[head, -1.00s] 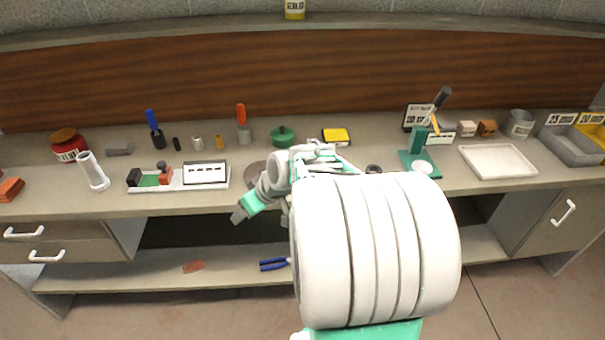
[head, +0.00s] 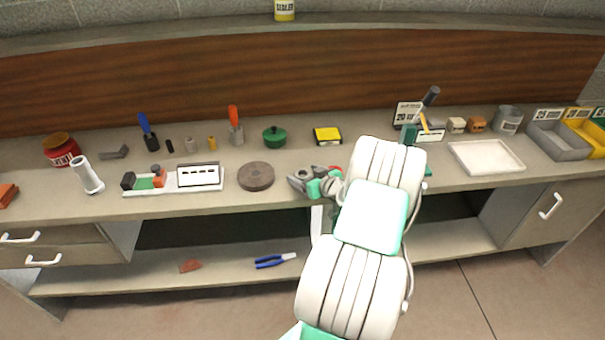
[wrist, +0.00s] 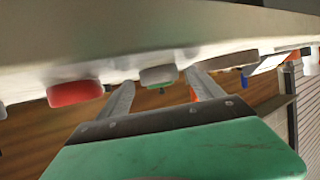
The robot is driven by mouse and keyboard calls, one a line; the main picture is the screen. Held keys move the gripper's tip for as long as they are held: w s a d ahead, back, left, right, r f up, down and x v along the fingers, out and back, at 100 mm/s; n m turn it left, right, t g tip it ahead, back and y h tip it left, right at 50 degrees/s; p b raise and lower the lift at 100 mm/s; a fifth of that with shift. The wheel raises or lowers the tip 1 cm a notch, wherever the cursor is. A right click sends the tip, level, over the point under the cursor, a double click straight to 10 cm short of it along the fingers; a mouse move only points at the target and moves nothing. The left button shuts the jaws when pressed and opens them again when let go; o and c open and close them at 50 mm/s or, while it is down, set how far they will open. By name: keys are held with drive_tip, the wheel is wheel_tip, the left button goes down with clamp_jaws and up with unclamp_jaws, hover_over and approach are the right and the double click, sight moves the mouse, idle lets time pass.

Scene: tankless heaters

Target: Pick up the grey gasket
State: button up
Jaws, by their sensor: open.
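My gripper (head: 298,180) is open, low over the front of the workbench in the head view. In the wrist view, which looks upside down, its two grey fingers (wrist: 160,80) stand apart. A small, rounded grey piece, likely the grey gasket (wrist: 158,74), lies on the bench beyond and between the fingertips. It is not gripped, and I cannot tell how far off it is. In the head view I cannot make it out apart from the grey fingers. A red rounded piece (wrist: 75,93) lies beside it, and shows just behind my gripper in the head view (head: 335,169).
A grey-brown disc (head: 256,177) lies left of my gripper, with a white tray (head: 150,188) further left. A green lidded pot (head: 275,137) and a yellow-topped box (head: 327,136) stand behind. My arm hides part of the green stand (head: 409,134).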

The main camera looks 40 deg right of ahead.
drive_tip(key=c, duration=1.5)
drive_tip(key=shift+o, duration=0.2)
drive_tip(key=shift+r, duration=0.2)
